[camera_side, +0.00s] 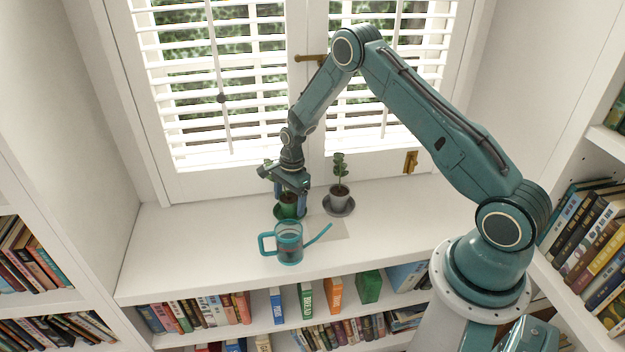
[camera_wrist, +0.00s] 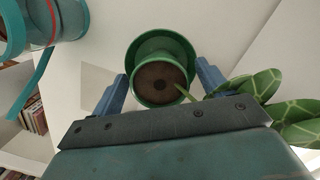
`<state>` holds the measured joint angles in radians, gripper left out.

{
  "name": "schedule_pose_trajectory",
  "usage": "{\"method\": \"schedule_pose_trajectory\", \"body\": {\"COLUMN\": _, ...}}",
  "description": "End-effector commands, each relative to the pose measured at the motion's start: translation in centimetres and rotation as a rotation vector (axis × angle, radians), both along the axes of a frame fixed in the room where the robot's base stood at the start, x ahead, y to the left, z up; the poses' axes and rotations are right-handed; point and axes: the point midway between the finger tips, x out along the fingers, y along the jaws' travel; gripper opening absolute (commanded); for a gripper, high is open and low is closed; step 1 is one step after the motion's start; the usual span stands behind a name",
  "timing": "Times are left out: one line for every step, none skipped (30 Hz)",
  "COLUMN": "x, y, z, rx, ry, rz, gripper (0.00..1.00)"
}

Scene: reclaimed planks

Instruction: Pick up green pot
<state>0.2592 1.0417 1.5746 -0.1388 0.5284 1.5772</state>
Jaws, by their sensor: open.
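My gripper (camera_side: 289,200) is open and pointed down at the pot. In the wrist view its two blue fingers (camera_wrist: 160,88) stand on either side of the pot, with gaps between them and it.
A grey pot (camera_side: 340,197) with a plant stands on a dark saucer close to the right. A teal watering can (camera_side: 289,243), its spout pointing right, stands in front near the ledge's edge. Window blinds (camera_side: 220,90) rise behind. The ledge's left part is clear.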

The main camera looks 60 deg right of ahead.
Motion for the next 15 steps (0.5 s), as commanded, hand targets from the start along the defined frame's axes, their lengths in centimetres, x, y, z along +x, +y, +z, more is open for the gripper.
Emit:
{"method": "schedule_pose_trajectory", "body": {"x": 0.0, "y": 0.0, "z": 0.02, "rx": 0.0, "ry": 0.0, "rz": 0.0, "gripper": 0.78}}
{"method": "schedule_pose_trajectory", "body": {"x": -0.01, "y": 0.0, "z": 0.01, "rx": 0.0, "ry": 0.0, "rz": 0.0, "gripper": 0.78}}
{"method": "schedule_pose_trajectory", "body": {"x": -0.01, "y": 0.0, "z": 0.02, "rx": 0.0, "ry": 0.0, "rz": 0.0, "gripper": 0.76}}
{"method": "schedule_pose_trajectory", "body": {"x": -0.01, "y": 0.0, "z": 0.02, "rx": 0.0, "ry": 0.0, "rz": 0.0, "gripper": 0.7}}
{"method": "schedule_pose_trajectory", "body": {"x": -0.01, "y": 0.0, "z": 0.02, "rx": 0.0, "ry": 0.0, "rz": 0.0, "gripper": 0.65}}
{"method": "schedule_pose_trajectory", "body": {"x": -0.01, "y": 0.0, "z": 0.02, "rx": 0.0, "ry": 0.0, "rz": 0.0, "gripper": 0.57}}
{"method": "schedule_pose_trajectory", "body": {"x": -0.01, "y": 0.0, "z": 0.02, "rx": 0.0, "ry": 0.0, "rz": 0.0, "gripper": 0.51}}
{"method": "schedule_pose_trajectory", "body": {"x": -0.01, "y": 0.0, "z": 0.02, "rx": 0.0, "ry": 0.0, "rz": 0.0, "gripper": 0.45}}
{"method": "schedule_pose_trajectory", "body": {"x": -0.01, "y": 0.0, "z": 0.02, "rx": 0.0, "ry": 0.0, "rz": 0.0, "gripper": 0.37}}
{"method": "schedule_pose_trajectory", "body": {"x": -0.01, "y": 0.0, "z": 0.02, "rx": 0.0, "ry": 0.0, "rz": 0.0, "gripper": 0.31}}
{"method": "schedule_pose_trajectory", "body": {"x": -0.01, "y": 0.0, "z": 0.02, "rx": 0.0, "ry": 0.0, "rz": 0.0, "gripper": 0.25}}
{"method": "schedule_pose_trajectory", "body": {"x": 0.03, "y": 0.0, "z": 0.07, "rx": 0.0, "ry": -0.001, "rz": 0.0, "gripper": 0.22}}
{"method": "schedule_pose_trajectory", "body": {"x": 0.03, "y": 0.0, "z": 0.07, "rx": 0.0, "ry": -0.001, "rz": 0.0, "gripper": 0.22}}
{"method": "schedule_pose_trajectory", "body": {"x": 0.03, "y": 0.0, "z": 0.07, "rx": 0.0, "ry": -0.001, "rz": 0.0, "gripper": 0.22}}
{"method": "schedule_pose_trajectory", "body": {"x": 0.03, "y": 0.0, "z": 0.07, "rx": 0.0, "ry": -0.001, "rz": 0.0, "gripper": 0.22}}
